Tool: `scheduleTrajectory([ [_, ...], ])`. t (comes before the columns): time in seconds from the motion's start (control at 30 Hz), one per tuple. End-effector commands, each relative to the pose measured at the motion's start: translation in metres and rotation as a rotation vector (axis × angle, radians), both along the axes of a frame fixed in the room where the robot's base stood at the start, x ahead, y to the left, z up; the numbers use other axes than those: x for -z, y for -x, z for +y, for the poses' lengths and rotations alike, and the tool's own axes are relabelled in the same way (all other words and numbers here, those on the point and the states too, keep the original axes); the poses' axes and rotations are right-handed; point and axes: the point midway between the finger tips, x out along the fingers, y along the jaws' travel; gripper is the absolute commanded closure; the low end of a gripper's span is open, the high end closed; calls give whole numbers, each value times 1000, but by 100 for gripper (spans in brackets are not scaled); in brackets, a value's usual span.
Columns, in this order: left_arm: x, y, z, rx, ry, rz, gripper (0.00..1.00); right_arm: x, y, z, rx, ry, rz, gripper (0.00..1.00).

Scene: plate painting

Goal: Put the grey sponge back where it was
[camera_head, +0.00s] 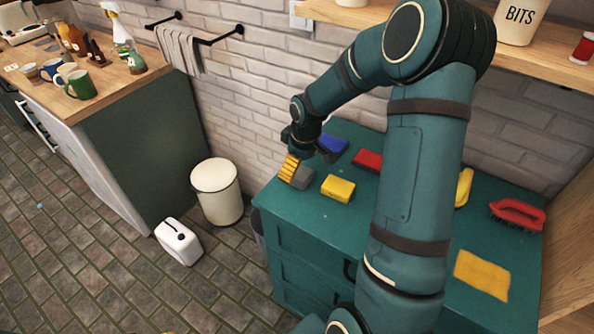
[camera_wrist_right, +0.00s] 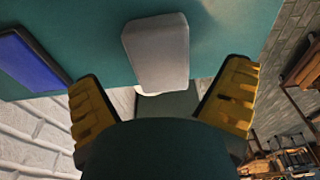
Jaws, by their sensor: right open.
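The grey sponge (camera_head: 303,178) lies on the teal cabinet top (camera_head: 310,208), close to its left edge. My right gripper (camera_head: 290,169) is right beside it, with its yellow fingers partly in front of the sponge. In the right wrist view the grey sponge (camera_wrist_right: 158,50) lies just beyond the gap between the two spread yellow fingers (camera_wrist_right: 162,98). Neither finger visibly touches it, and the gripper is open and empty. My left gripper is not in view.
On the cabinet top are a blue sponge (camera_head: 333,144), a red sponge (camera_head: 368,160), a yellow sponge (camera_head: 338,188), a yellow cloth (camera_head: 483,274) and a red brush (camera_head: 518,213). A brick wall (camera_head: 262,100) stands behind. A white bin (camera_head: 217,192) stands on the floor to the left.

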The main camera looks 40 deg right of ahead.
Motion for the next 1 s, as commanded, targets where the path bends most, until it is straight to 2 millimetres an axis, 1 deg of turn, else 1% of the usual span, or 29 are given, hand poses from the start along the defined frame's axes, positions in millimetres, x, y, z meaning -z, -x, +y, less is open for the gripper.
scheduleTrajectory([
  [0.03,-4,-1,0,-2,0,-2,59,-15,1,-1,0,2,-4,3],
  [0.2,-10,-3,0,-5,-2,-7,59,-49,6,-2,0,1,-3,3],
  [0.3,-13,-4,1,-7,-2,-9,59,-65,8,-2,-2,2,-3,3],
  [0.4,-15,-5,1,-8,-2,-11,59,-76,10,-2,-1,1,-2,3],
  [0.5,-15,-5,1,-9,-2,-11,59,-82,11,-3,-1,1,-2,3],
  [0.6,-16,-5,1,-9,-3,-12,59,-85,11,-3,-1,0,-1,3],
  [1.0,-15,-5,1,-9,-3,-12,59,-84,11,-3,-1,0,0,3],
])
